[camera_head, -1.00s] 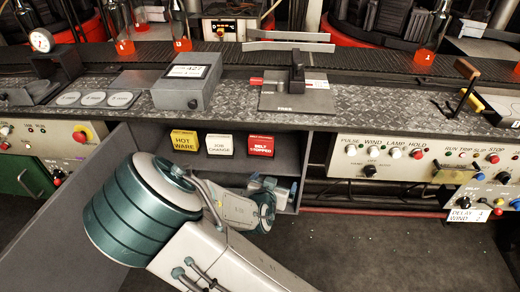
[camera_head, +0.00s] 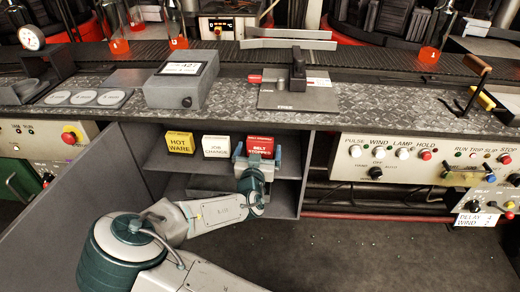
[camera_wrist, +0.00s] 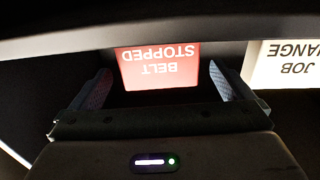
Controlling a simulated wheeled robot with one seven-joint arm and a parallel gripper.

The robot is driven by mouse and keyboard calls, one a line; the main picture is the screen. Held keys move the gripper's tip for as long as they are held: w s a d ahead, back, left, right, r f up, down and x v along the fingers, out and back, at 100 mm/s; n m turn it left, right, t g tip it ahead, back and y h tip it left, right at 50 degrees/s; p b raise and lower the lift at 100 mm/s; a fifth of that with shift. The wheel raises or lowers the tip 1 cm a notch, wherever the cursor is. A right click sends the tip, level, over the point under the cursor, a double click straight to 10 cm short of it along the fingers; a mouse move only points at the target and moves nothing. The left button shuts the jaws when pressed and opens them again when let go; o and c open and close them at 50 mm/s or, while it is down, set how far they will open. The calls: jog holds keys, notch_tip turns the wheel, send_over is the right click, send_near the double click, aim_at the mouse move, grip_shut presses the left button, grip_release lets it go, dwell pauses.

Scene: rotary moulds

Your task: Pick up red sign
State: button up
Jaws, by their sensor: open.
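The red sign (camera_head: 260,147), lettered "BELT STOPPED", stands on the upper shelf of the open cabinet under the bench, at the right end of a row of signs. In the wrist view the red sign (camera_wrist: 157,66) appears upside down, between and beyond the two fingers. My gripper (camera_head: 258,158) is at the shelf in front of the sign, with a finger on either side of it. In the wrist view my gripper (camera_wrist: 158,88) is open, with a visible gap between each finger and the sign.
A white "JOB CHANGE" sign (camera_head: 216,147) stands just left of the red one, and a yellow "HOT WARE" sign (camera_head: 180,143) further left. The bench top (camera_head: 225,95) overhangs the shelf. The cabinet's right wall (camera_head: 305,170) is close to my gripper.

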aim_at(261, 140)
jog(key=w, duration=0.5)
jog(key=shift+w+d+r+b, duration=0.1)
jog(key=shift+w+d+b, duration=0.05)
jog(key=shift+d+b, duration=0.15)
jog(key=c, duration=1.1)
jog(key=shift+a, duration=0.1)
